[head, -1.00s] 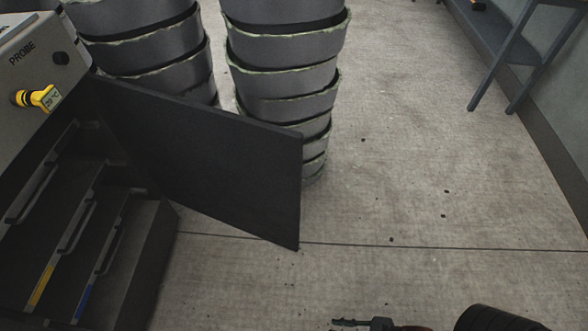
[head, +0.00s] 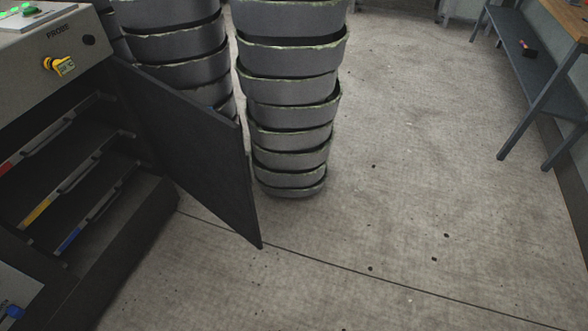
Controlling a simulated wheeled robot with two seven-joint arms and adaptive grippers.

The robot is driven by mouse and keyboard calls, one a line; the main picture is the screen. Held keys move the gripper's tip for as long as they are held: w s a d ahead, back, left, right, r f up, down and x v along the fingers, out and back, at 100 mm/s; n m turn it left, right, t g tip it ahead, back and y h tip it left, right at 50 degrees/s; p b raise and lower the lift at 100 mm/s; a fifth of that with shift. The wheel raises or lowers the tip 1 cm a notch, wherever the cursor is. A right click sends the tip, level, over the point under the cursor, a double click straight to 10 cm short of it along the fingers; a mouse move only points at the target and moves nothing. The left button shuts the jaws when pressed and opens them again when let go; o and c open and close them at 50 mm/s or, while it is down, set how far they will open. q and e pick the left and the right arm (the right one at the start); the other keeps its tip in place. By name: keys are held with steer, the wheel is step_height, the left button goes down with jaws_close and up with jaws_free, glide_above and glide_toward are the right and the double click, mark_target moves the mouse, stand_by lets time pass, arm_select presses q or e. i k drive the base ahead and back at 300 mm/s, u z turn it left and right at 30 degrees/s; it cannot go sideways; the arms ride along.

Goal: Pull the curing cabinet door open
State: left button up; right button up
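The curing cabinet (head: 75,65) stands at the left of the head view. Its dark door (head: 195,140) is swung wide open, sticking out to the right into the room. The inside shows several dark shelves with handled trays, marked with a red tab (head: 6,166), a yellow tab (head: 38,211) and a blue tab (head: 70,239). A yellow probe (head: 60,65) sits in the cabinet's upper panel. Neither of my grippers shows in the head view.
Two tall stacks of grey moulds (head: 290,92) stand behind the door, close to it. A workbench with a blue-grey frame (head: 520,75) stands at the far right. The concrete floor (head: 410,200) between is clear.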

mark_target(202, 149)
steer(key=z, duration=0.3)
steer(key=i, duration=1.2)
steer(key=u, duration=0.55)
